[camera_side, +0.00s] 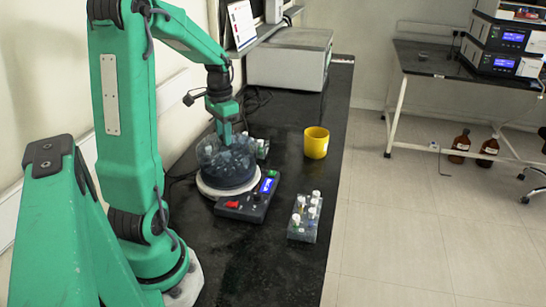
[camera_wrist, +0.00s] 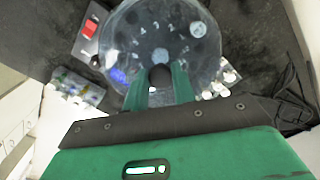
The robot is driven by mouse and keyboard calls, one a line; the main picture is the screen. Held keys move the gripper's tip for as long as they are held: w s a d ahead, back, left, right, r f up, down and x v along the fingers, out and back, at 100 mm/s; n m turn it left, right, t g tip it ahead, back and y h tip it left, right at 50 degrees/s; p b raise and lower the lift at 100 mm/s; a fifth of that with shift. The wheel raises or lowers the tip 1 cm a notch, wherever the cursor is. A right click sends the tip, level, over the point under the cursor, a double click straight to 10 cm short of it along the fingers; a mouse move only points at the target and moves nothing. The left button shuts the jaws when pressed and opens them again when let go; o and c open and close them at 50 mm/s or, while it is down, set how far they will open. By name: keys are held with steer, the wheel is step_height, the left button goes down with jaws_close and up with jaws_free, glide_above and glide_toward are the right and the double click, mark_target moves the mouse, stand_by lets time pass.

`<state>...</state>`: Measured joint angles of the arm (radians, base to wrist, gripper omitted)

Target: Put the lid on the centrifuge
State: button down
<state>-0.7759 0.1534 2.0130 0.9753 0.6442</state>
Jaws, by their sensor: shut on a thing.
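The centrifuge (camera_side: 214,190) has a round white base and a dark control box with a blue display and a red switch at its front. A clear round lid (camera_side: 208,150) is over its bowl; the lid also fills the top of the wrist view (camera_wrist: 135,40). My gripper (camera_side: 225,138) points down from above and is shut on the lid's dark knob (camera_wrist: 160,76), with a green finger on each side. Tube tops show through the clear lid. I cannot tell whether the lid's rim touches the centrifuge or hangs just above it.
A clear rack (camera_side: 303,228) of white-capped tubes stands front right on the black bench. Another small rack (camera_side: 262,148) is close behind the centrifuge. A yellow cup (camera_side: 316,142) stands to the right. A grey box (camera_side: 290,62) is at the back. The bench front is clear.

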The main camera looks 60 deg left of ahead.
steer(key=shift+f, duration=0.95)
steer(key=c, duration=1.1)
jaws_free()
steer(key=shift+o, duration=0.5)
steer(key=o, duration=0.4)
steer(key=shift+r, duration=0.2)
steer(key=shift+r, duration=2.8)
